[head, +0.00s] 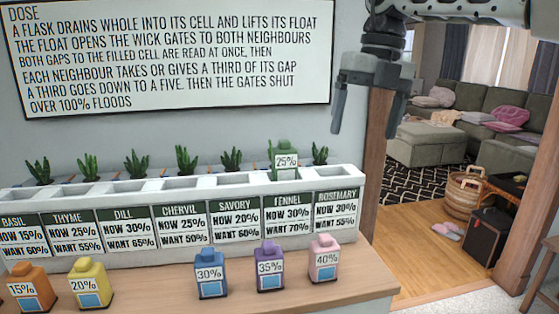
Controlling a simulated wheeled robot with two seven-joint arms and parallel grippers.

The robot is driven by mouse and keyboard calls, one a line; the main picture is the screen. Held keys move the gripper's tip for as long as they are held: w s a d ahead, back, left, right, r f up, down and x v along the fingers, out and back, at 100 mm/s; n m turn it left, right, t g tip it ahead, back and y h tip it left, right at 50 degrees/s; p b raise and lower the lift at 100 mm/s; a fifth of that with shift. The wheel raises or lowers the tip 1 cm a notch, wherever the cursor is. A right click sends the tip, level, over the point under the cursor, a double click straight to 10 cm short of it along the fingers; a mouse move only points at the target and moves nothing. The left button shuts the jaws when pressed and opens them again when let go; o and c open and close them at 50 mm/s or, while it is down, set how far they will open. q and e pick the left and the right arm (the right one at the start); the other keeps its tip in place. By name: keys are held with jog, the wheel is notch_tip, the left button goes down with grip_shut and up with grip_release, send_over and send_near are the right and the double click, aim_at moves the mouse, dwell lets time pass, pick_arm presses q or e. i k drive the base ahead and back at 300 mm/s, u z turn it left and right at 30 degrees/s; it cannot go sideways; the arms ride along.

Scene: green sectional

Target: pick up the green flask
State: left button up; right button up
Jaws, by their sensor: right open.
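The green flask (285,148), labelled 25%, is upright at the white planter (120,188), above the Fennel label. Its lower part meets the planter's top; I cannot tell whether it stands on the rim or in the cell. My right gripper (366,120) hangs from the upper right with its fingers apart and pointing down. It is empty, above and to the right of the green flask, and not touching it. My left gripper is not in view.
Orange (27,285), yellow (91,281), blue (210,271), purple (269,265) and pink (324,257) flasks stand along the wooden counter (150,297) before the planter. Small plants line its back. A text sign (170,55) hangs behind. A wooden door post (378,150) stands right.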

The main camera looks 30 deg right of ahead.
aim_at(285, 156)
jog(key=i, duration=0.85)
